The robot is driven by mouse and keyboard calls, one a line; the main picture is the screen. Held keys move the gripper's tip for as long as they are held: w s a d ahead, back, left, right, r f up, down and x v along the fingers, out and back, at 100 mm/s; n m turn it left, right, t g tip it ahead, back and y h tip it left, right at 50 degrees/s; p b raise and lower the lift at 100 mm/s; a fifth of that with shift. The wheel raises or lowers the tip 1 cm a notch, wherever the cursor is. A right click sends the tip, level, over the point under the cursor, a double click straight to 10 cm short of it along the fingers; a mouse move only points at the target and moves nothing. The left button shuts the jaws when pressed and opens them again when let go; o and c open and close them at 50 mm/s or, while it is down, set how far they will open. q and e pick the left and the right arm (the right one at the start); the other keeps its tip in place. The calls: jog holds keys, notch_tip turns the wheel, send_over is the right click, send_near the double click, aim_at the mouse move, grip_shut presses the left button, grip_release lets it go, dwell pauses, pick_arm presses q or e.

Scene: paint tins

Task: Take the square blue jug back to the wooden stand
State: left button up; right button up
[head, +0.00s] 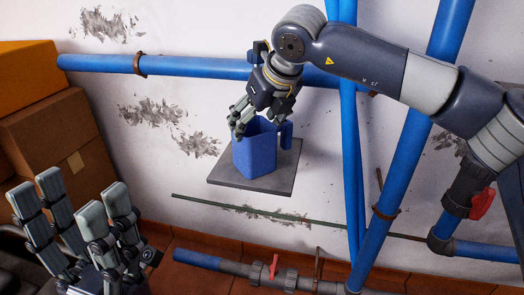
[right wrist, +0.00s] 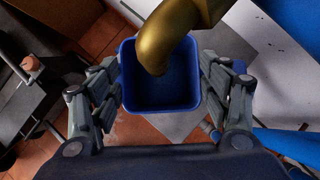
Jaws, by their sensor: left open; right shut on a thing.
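The square blue jug (head: 262,156) is upright over a grey square slab (head: 222,178) by the wall; I cannot tell whether it rests on it. Its handle is on the right in the head view. My right gripper (head: 241,121) is shut on the jug near its rim, coming from above. In the right wrist view the jug (right wrist: 160,98) is between the fingers, and its inside looks empty. My left gripper (head: 88,205) is open and empty at the lower left, apart from the jug. I cannot make out the wooden stand in either view.
A brass-coloured curved spout (right wrist: 178,30) reaches over the jug's opening. Blue pipes (head: 400,160) run along the wall right of the slab. Cardboard boxes (head: 45,130) are stacked at the left. A dark bench-like thing (right wrist: 30,95) is at the wrist view's left.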

jog(key=shift+c, duration=1.2)
jog(key=shift+r, duration=0.1)
